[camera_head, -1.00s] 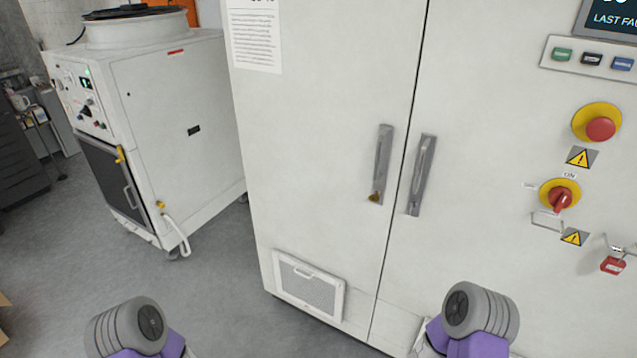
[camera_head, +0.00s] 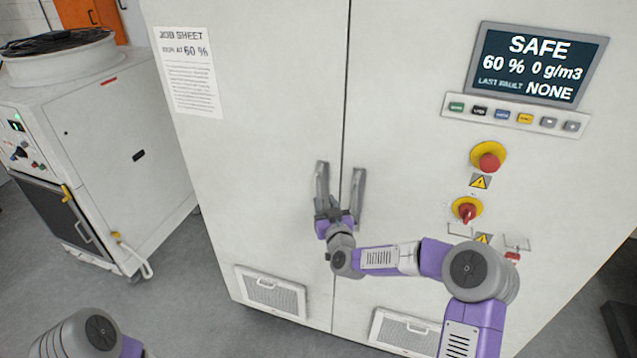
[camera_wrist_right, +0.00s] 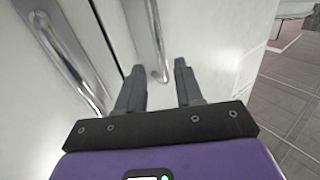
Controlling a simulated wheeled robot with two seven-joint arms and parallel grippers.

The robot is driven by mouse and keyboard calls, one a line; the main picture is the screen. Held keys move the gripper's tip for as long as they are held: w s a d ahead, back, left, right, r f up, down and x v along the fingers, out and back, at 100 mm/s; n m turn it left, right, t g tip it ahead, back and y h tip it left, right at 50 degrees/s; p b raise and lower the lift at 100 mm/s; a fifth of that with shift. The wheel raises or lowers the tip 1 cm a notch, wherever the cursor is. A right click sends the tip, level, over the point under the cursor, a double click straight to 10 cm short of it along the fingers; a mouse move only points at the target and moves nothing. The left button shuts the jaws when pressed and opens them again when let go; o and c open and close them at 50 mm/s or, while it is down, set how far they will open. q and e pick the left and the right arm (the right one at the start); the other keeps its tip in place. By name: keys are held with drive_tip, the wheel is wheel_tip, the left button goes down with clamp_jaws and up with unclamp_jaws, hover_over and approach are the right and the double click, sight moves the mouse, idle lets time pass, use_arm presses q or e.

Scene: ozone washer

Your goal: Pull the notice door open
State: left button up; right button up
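The notice door (camera_head: 250,130) is the left door of a white cabinet, with a job sheet (camera_head: 187,72) on it. It is closed flush with the right door (camera_head: 410,120). Its metal bar handle (camera_head: 322,184) stands beside the seam; its lower part is hidden by my right gripper (camera_head: 333,211). In the right wrist view the two fingers (camera_wrist_right: 160,82) are apart, with the lower end of a handle (camera_wrist_right: 147,38) seen between their tips. I cannot tell whether they touch it. My left gripper is out of view.
The right door's handle (camera_head: 358,190) is close beside my right gripper. A control panel with a display (camera_head: 537,65), a red emergency button (camera_head: 488,162) and a red rotary switch (camera_head: 466,210) is on the right door. A white machine (camera_head: 110,140) stands left, with floor between.

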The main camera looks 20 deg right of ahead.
sight(319, 191)
drive_tip(key=shift+w+f+p, duration=0.15)
drive_tip(key=shift+w+p, duration=0.35)
drive_tip(key=shift+w, duration=3.15)
clamp_jaws()
